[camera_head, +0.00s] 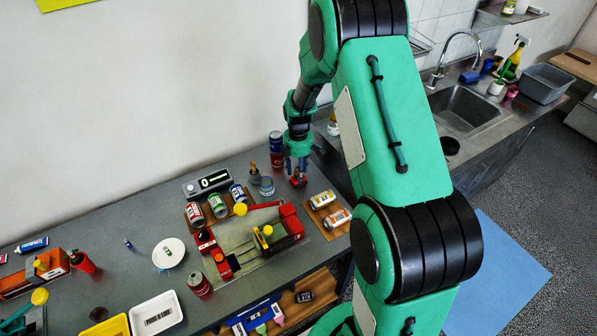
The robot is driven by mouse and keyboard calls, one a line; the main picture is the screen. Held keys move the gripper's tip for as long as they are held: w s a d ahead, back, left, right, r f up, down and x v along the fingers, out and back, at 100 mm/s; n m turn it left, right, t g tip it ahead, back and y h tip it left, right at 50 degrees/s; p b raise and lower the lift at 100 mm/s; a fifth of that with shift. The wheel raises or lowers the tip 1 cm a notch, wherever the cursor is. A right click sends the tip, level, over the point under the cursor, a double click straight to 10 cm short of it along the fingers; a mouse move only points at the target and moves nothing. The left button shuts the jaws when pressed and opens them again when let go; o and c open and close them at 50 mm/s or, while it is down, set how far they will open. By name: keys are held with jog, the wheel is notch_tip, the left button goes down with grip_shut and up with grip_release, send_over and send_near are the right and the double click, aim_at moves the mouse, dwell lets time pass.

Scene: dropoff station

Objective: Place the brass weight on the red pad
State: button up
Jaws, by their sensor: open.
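My green arm reaches down at the back right of the grey table, and my gripper (297,162) points downward there with its jaws open. Directly below the fingertips is a small brownish, brass-coloured thing (297,172), which looks like the brass weight. It appears to stand upright on a small red patch (299,183), which looks like the red pad. The fingers are close above or around the weight; I cannot tell whether they touch it. The details are small, and the fingers partly cover the weight.
Cans (276,142), a dark bottle (254,174) and a jar (267,186) stand just left of the gripper. A scale with a display (208,183), a red-walled tray (245,262) and a wooden board with two containers (325,203) are nearby. A sink (466,108) lies beyond my arm.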

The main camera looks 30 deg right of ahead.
jog(key=shift+r, duration=0.1)
notch_tip(320, 180, up, 12)
jog(key=p, duration=0.1)
dwell(0.6)
jog(key=shift+r, duration=0.1)
dwell(0.4)
